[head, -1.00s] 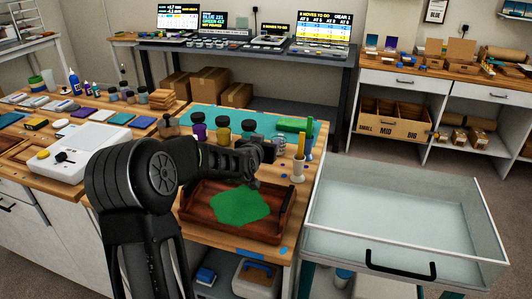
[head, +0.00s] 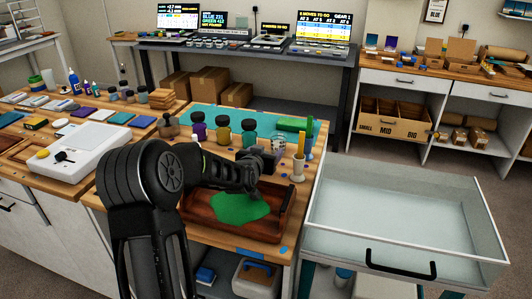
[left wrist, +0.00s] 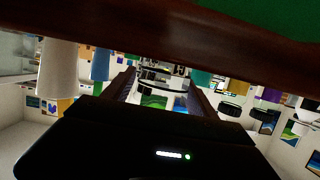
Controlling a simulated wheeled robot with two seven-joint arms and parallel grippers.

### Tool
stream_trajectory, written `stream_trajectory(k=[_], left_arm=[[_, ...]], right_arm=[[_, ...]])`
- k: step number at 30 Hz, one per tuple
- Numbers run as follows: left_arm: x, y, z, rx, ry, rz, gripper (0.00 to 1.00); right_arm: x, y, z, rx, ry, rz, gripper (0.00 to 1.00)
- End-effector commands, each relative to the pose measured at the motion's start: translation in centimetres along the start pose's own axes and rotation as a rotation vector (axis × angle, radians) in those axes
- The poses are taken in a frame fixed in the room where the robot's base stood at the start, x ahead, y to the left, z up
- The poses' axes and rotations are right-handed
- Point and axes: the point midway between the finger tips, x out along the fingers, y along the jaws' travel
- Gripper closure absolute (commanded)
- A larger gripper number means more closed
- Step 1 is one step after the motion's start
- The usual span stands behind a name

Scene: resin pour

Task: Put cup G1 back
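A small clear cup with dark bands (head: 277,144), which I take to be cup G1 though no label is readable, shows at the end of my left gripper (head: 268,154). In the left wrist view the cup (left wrist: 162,78) lies between the two fingers of my left gripper (left wrist: 161,88), which appear shut on it; the contact itself is dark. The wooden tray (head: 196,212) holds a green pool (head: 240,208) and lies below and in front of the gripper. My right gripper is out of view.
Dark-capped bottles, purple (head: 198,130), olive (head: 223,132) and teal (head: 249,134), stand left of the cup. A white holder (head: 298,168) with sticks stands to its right. A green roll (head: 292,124) lies behind. A clear-walled bin (head: 400,215) stands right of the table.

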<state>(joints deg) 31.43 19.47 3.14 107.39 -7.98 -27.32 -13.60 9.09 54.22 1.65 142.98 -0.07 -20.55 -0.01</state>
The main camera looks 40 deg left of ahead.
Motion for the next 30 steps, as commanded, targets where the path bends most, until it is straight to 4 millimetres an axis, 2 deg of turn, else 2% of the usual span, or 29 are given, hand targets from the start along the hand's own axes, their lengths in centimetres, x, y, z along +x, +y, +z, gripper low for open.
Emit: stream_trajectory(k=[3, 14, 20, 30], left_arm=[[0.0, 0.0, 0.0, 0.000, 0.000, 0.000, 0.26], [-0.2, 0.0, -0.4, 0.000, 0.000, 0.000, 0.26], [-3.0, 0.0, -0.2, 0.002, 0.001, 0.000, 0.26], [-10.0, 0.0, -0.3, 0.001, 0.002, -0.001, 0.26]], right_arm=[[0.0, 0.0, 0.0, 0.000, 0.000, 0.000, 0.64], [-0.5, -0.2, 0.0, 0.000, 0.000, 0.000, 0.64], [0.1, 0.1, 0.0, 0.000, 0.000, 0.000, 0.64], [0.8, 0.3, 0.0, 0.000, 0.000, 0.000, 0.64]])
